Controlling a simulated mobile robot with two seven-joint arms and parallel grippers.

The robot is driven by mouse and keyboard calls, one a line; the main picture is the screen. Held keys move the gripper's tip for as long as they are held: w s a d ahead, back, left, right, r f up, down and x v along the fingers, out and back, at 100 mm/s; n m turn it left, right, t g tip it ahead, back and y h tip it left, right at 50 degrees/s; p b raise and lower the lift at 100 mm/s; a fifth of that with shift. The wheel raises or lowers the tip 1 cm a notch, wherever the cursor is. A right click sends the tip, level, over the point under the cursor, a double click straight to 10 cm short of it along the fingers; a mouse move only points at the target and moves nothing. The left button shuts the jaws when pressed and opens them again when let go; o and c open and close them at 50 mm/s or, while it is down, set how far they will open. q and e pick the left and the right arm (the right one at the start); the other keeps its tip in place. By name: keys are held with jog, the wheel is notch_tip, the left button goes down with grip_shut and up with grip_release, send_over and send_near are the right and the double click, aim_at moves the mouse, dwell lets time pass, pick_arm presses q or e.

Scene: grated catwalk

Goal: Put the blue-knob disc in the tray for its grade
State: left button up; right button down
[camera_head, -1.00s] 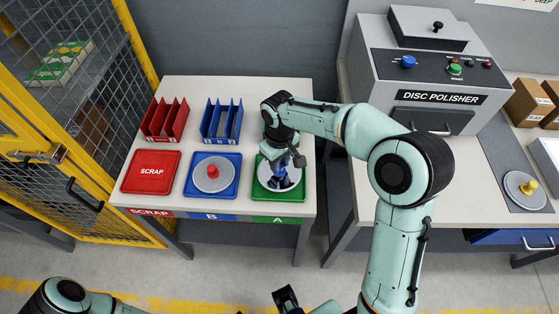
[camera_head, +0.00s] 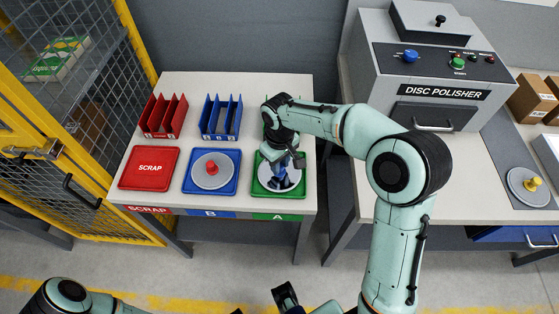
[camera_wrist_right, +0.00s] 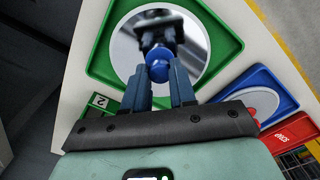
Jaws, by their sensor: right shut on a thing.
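The blue-knob disc (camera_head: 293,178) is round, with a shiny mirror-like face in the right wrist view (camera_wrist_right: 195,60). It lies within the green tray (camera_head: 277,192) marked A, at the right end of the sorting table; the wrist view shows green tray rim around it. My right gripper (camera_head: 285,170) reaches down over the tray and is shut on the blue knob (camera_wrist_right: 159,68). The head view mostly hides the knob behind the fingers. My left arm shows only in part at the bottom edge, and its gripper is not visible.
A blue tray (camera_head: 230,184) marked B holds a red-knob disc (camera_head: 213,170). The red SCRAP tray (camera_head: 150,180) is empty. Red (camera_head: 165,117) and blue (camera_head: 221,118) racks stand behind. The disc polisher (camera_head: 430,70) and a yellow-knob disc (camera_head: 528,187) are to the right.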

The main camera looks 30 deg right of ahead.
pick_arm(q)
jog(key=shift+f, duration=0.1)
pick_arm(e)
jog(key=shift+f, duration=0.1)
jog(key=shift+c, duration=2.2)
grip_release()
jog(key=shift+r+p, duration=1.7)
jog(key=shift+r, duration=0.5)
jog(key=shift+r+p, duration=1.2)
jog(key=shift+r, duration=0.65)
pick_arm(q)
notch_tip(320, 180, up, 6)
jog(key=w, duration=0.2)
jog(key=shift+w, duration=0.2)
jog(key=shift+s, duration=0.1)
pick_arm(e)
jog(key=shift+f, duration=0.1)
